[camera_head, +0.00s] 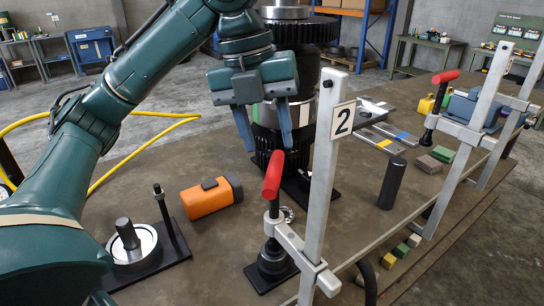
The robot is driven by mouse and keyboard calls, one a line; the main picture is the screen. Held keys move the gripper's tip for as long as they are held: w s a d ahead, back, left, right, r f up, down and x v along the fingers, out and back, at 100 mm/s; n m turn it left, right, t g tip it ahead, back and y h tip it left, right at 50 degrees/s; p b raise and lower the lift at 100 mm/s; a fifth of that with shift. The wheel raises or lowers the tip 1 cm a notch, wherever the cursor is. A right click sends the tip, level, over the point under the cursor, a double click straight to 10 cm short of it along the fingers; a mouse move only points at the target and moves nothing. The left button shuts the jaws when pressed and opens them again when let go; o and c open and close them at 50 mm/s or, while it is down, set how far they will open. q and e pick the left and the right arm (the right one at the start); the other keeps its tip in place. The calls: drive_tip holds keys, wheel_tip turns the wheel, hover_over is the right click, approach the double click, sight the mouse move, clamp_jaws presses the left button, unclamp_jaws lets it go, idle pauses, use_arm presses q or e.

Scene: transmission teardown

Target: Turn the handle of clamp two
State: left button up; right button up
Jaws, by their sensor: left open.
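Clamp two (317,200) stands at the table's front edge, a grey upright bar with a white plate marked 2. Its red handle (272,176) sticks up, tilted slightly, on a screw left of the bar. The black foot of the screw is low, over a dark base plate. My left gripper (268,146) is open and points down just above the handle's top. One finger is to the left of the handle and the other near its top right; whether either touches it cannot be told. My right gripper is not in view.
A dark geared shaft stack (305,110) stands behind the clamp. An orange-and-black box (211,197) and a round fixture with a post (137,245) lie to the left. A black cylinder (392,183) and another red-handled clamp (446,77) are to the right. Bare table lies behind the orange box.

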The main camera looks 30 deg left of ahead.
sight(274, 165)
use_arm(q)
drive_tip(key=shift+w+d+f, duration=0.1)
drive_tip(key=shift+d+f, duration=0.1)
drive_tip(key=shift+f, duration=0.95)
drive_tip(key=shift+w+d+f, duration=0.1)
drive_tip(key=shift+d+f, duration=0.1)
drive_tip(key=shift+f, duration=0.95)
clamp_jaws()
